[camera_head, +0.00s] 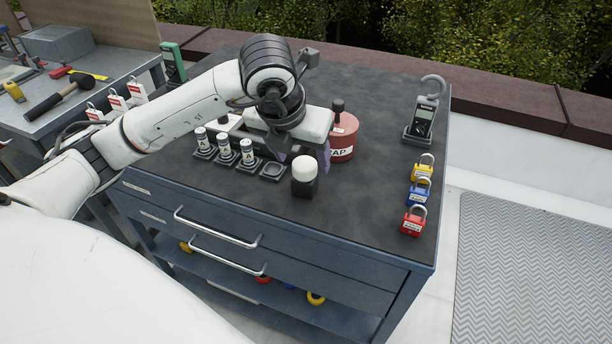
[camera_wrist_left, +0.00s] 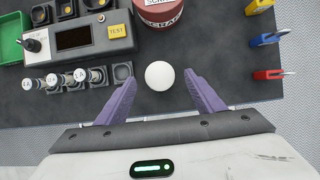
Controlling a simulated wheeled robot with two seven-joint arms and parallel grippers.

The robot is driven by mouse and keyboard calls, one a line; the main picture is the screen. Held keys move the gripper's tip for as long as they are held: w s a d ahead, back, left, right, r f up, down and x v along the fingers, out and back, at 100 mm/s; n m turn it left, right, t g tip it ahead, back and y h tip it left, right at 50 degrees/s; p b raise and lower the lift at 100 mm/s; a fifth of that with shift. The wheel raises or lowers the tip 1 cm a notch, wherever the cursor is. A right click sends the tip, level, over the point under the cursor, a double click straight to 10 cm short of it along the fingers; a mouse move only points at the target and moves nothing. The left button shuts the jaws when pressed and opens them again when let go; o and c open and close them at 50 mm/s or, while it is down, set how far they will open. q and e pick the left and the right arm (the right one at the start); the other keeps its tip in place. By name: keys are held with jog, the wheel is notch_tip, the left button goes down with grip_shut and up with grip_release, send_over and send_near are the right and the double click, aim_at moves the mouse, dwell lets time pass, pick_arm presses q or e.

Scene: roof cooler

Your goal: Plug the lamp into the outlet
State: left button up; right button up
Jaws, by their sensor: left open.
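The lamp, a small white dome on a black base (camera_head: 304,186), stands upright on the dark cabinet top. In the left wrist view its round white top (camera_wrist_left: 159,75) shows from above. My left gripper (camera_wrist_left: 160,97) is open, its purple fingers pointing toward the lamp, with the white top just beyond and between their tips in the picture. Whether they touch it I cannot tell. In the head view my wrist hides most of the gripper. No outlet is clearly identifiable; an empty square black holder (camera_head: 272,171) lies left of the lamp. My right gripper is not in view.
Several small cylinders (camera_head: 224,146) stand in holders left of the lamp. A tester box (camera_wrist_left: 85,38) and a red SCRAP can (camera_head: 343,150) are behind. Padlocks (camera_head: 420,190) and a meter (camera_head: 421,121) stand at right. The cabinet top between lamp and padlocks is clear.

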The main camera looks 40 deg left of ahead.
aim_at(304, 163)
pick_arm(q)
jog(key=shift+x, duration=1.45)
jog(key=shift+w, duration=0.1)
jog(key=p+x, duration=0.1)
jog(key=x, duration=0.4)
jog(key=shift+f, duration=0.1)
jog(key=shift+w, duration=0.1)
jog(key=c, duration=1.1)
